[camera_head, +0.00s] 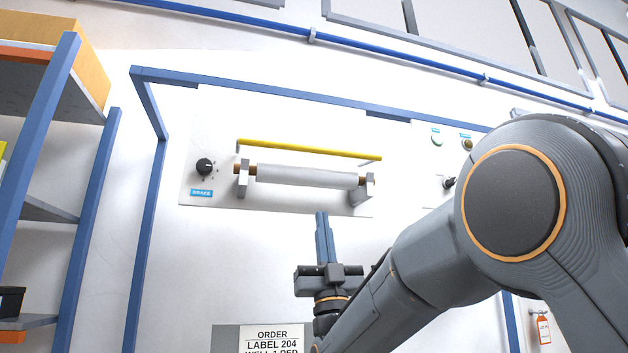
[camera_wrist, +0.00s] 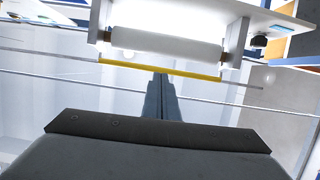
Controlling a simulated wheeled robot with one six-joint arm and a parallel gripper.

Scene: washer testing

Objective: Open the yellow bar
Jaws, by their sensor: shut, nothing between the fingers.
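The yellow bar (camera_head: 308,149) runs across the white wall panel, just above a white roller (camera_head: 305,175), held by a short bracket at each end. It also shows in the wrist view (camera_wrist: 160,69), crossing just beyond my fingertips, with the roller (camera_wrist: 168,44) behind it. My gripper (camera_head: 322,216) points upward below the roller and panel in the head view. Its fingers are together and empty. In the wrist view the fingertips (camera_wrist: 160,78) overlap the picture just under the bar; I cannot tell whether they touch it.
A black knob (camera_head: 205,166) sits left of the roller above a blue label (camera_head: 201,193). A green button (camera_head: 437,141) is on the panel to the right. A blue frame (camera_head: 155,200) surrounds the panel. A shelf rack (camera_head: 88,190) stands at left. An order sign (camera_head: 272,336) is below.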

